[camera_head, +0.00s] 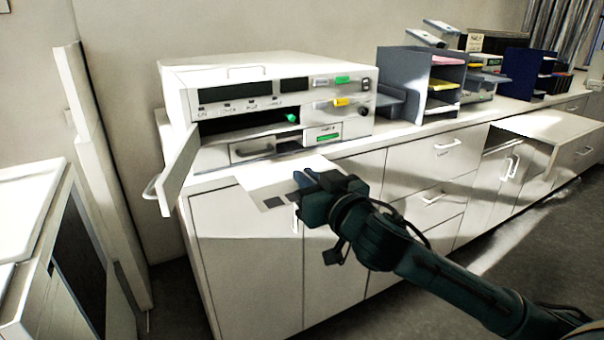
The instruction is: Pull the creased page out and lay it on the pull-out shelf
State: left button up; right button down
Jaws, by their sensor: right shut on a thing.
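A white page (268,180) with dark square patches near its front edge is in front of the white machine (275,75), over the counter's front edge. My right gripper (303,181) is shut on the page at its right side. No crease can be made out. Whether the page's back edge still touches the machine or counter cannot be told. The machine's front door (178,170) hangs open to the left, showing a dark slot with a green knob (292,118). The pull-out shelf (550,126) juts out from the cabinets at the right, its top bare. My left gripper is not in view.
A grey sorter (420,60) with coloured papers and a dark blue sorter (525,70) stand along the counter to the right. Cabinet handles (447,144) stick out below. A pale unit (25,215) is at the left. The floor at the right is clear.

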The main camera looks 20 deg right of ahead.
jog(key=shift+s+d+b, duration=0.15)
jog(key=shift+s, duration=1.1)
jog(key=shift+s+d+b, duration=0.1)
jog(key=shift+s+b, duration=0.05)
jog(key=shift+s, duration=1.1)
